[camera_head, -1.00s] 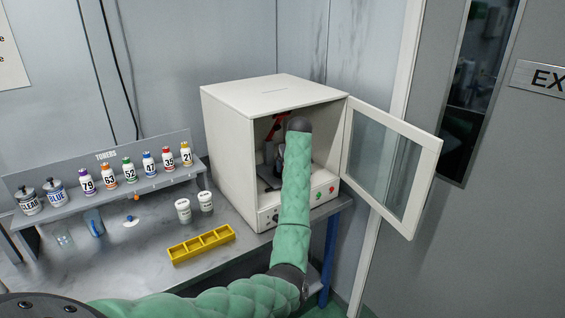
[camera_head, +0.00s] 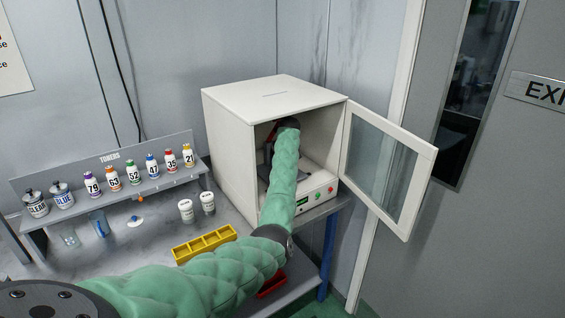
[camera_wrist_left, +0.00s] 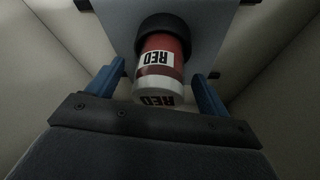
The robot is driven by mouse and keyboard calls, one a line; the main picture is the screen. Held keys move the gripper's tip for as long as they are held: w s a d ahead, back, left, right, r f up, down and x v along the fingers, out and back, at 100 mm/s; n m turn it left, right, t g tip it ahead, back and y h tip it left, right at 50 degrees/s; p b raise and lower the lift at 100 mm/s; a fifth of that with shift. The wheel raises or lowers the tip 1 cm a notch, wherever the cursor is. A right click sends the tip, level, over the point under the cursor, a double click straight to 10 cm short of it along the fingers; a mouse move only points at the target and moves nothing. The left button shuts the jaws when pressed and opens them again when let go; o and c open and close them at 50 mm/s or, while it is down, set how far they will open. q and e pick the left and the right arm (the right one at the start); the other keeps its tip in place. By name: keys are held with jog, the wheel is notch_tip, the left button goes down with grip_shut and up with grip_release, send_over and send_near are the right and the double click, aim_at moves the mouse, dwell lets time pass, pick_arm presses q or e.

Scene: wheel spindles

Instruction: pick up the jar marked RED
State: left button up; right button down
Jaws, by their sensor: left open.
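The jar marked RED (camera_wrist_left: 160,62) shows in the left wrist view. It has a red body, a white band and a white end, both lettered RED, and a black ring around its far part. My left gripper (camera_wrist_left: 157,78) is open, with one blue finger on each side of the jar; I cannot tell whether they touch it. In the head view my left arm reaches into the white cabinet (camera_head: 226,138), and its hand hides the jar there. My right gripper is not in view.
The cabinet's glass door (camera_head: 384,167) stands open to the right. Left of the cabinet are a toner rack (camera_head: 150,187) with several bottles, two white jars (camera_head: 186,211) and a yellow tray (camera_head: 205,244). A red object (camera_head: 271,287) shows low beside my arm.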

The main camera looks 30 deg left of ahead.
pick_arm(q)
jog(key=shift+p+x, duration=0.35)
jog(key=shift+x, duration=1)
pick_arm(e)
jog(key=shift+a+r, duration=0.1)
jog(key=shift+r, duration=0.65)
pick_arm(q)
jog(key=shift+r, duration=0.1)
jog(key=c, duration=1.2)
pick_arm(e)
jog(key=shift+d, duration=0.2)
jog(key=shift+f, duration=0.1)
